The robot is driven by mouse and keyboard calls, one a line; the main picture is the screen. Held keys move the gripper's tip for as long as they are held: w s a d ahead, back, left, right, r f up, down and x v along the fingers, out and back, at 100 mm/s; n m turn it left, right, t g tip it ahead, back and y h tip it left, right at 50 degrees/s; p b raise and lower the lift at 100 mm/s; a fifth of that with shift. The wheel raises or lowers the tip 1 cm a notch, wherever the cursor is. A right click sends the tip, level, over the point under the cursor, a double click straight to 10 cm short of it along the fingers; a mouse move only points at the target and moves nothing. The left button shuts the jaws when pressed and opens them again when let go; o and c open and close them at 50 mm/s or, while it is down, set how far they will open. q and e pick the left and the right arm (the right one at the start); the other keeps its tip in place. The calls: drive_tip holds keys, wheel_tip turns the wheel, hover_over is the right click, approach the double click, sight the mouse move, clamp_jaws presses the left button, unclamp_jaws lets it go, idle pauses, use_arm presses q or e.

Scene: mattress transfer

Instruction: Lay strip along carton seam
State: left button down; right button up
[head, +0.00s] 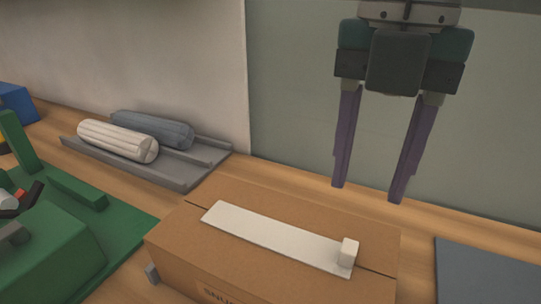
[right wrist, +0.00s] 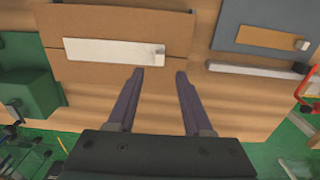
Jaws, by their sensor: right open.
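The brown cardboard carton (head: 180,235) stands on the wooden table, with a dark seam across its top. The white strip (head: 265,235) lies flat on the carton top along that seam, which shows past both ends. A small pale block (head: 348,250) sits at the strip's right end. My right gripper (head: 367,193) is open and empty, fingers pointing down, apart from the strip. In the right wrist view, its fingertips (right wrist: 160,73) appear just below the strip's block end, and the strip (right wrist: 105,50) shows whole. My left gripper is not in view.
A grey tray (head: 180,180) with a cream roll (head: 115,140) and a grey roll (head: 155,128) lies at the back left. A green fixture (head: 50,255) stands left of the carton. A grey pad (head: 490,270) lies right; a tan strip (right wrist: 265,37) is on it.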

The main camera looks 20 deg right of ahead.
wheel_tip(320, 180, up, 3)
drive_tip(key=shift+r, duration=0.1)
idle(0.5)
